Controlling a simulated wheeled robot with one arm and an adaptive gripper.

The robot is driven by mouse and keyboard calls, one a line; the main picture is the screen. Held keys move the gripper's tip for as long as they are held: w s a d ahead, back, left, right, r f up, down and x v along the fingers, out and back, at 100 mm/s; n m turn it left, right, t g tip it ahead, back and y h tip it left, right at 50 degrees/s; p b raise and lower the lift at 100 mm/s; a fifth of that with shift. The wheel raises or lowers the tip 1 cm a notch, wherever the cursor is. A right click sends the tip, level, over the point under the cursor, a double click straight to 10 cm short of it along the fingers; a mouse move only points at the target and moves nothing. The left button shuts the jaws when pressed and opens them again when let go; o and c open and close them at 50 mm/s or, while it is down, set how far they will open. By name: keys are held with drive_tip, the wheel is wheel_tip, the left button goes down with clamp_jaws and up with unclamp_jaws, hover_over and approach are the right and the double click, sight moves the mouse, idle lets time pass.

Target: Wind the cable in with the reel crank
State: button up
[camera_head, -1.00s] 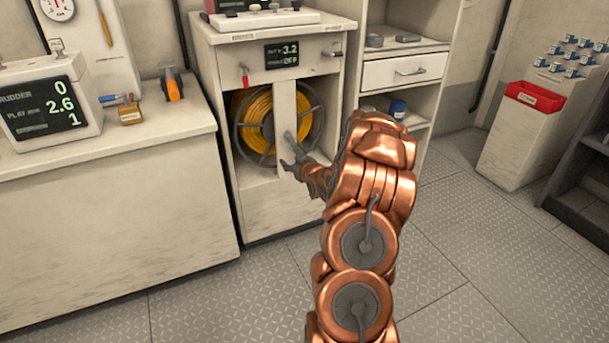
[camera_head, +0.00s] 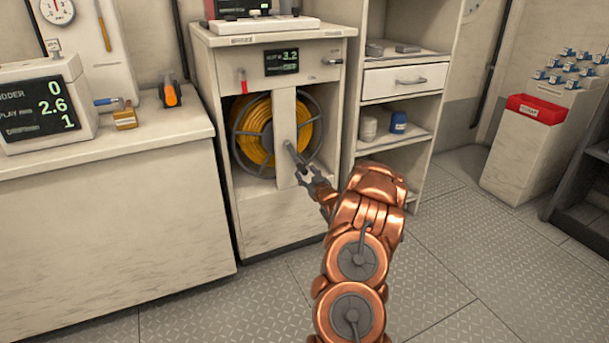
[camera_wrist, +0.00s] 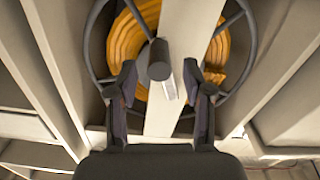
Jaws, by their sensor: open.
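The cable reel (camera_head: 240,140) sits in the open bay of a pale cabinet, with yellow cable (camera_head: 257,128) wound on it behind a vertical post (camera_head: 286,115). The grey crank handle (camera_head: 292,152) sticks out in front of the post. In the wrist view, the handle's round end (camera_wrist: 159,70) shows between my fingertips. My gripper (camera_head: 308,172) is open at the handle, with a finger on each side in the wrist view (camera_wrist: 160,82). I see gaps beside the handle; the depth overlap is hard to tell.
A red lever (camera_head: 243,82) and a small display (camera_head: 282,62) reading 3.2 are above the bay. A counter (camera_head: 110,150) stands left, and shelves with a drawer (camera_head: 404,80) stand right. The floor (camera_head: 440,235) in front is clear.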

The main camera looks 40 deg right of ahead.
drive_tip(key=shift+x, duration=1)
clamp_jaws()
